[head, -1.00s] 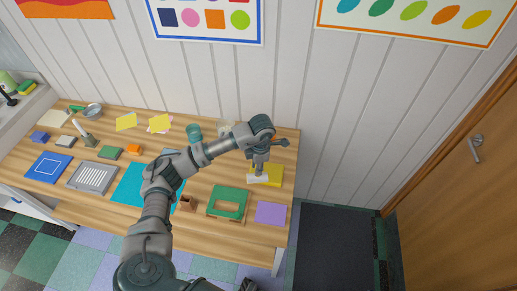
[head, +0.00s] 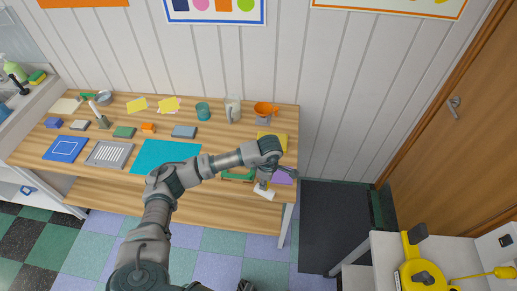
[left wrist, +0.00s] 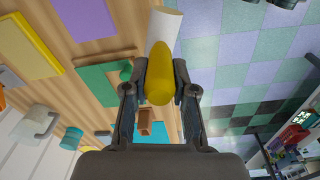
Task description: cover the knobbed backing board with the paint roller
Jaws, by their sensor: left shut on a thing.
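My left gripper (head: 264,180) is shut on the yellow handle of the paint roller (left wrist: 160,75). Its white roller end (head: 264,193) hangs over the table's front edge. My right gripper is not in view.
A purple sheet (head: 284,177) and a yellow block (head: 280,137) lie near the table's right end. A cyan sheet (head: 150,155) lies to the left. A teal cup (head: 203,111), a white mug (head: 233,108) and an orange item (head: 266,107) stand at the back. A brown block (left wrist: 145,122) is nearby.

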